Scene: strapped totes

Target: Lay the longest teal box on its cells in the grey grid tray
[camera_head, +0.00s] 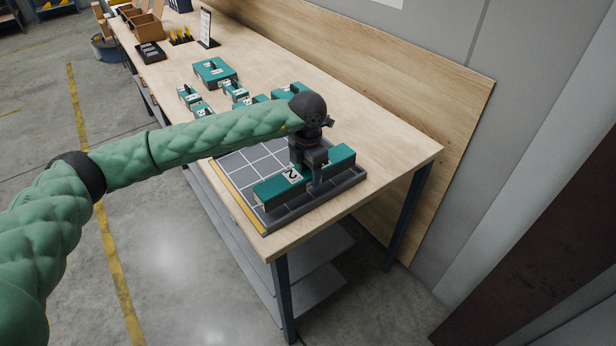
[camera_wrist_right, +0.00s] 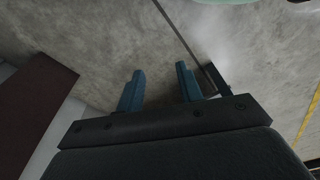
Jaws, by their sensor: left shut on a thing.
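The longest teal box (camera_head: 275,188) has a white label with a dark mark. It lies lengthwise across the near right end of the grey grid tray (camera_head: 269,228), at or just above the cells; I cannot tell whether it touches them. My left gripper (camera_head: 314,182) is shut on this box near its middle and hides part of it and of the tray behind. Bare grid cells (camera_head: 248,160) show to the left of the box. My right gripper (camera_wrist_right: 160,88) is open and empty in the right wrist view, over the floor.
Several smaller teal boxes (camera_head: 214,71) with labels stand farther back on the wooden table (camera_head: 330,90). A dark tray (camera_head: 150,52), a sign (camera_head: 206,27) and brown bins (camera_head: 146,27) are at the far end. A wooden panel (camera_head: 400,80) runs along the table's right side.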

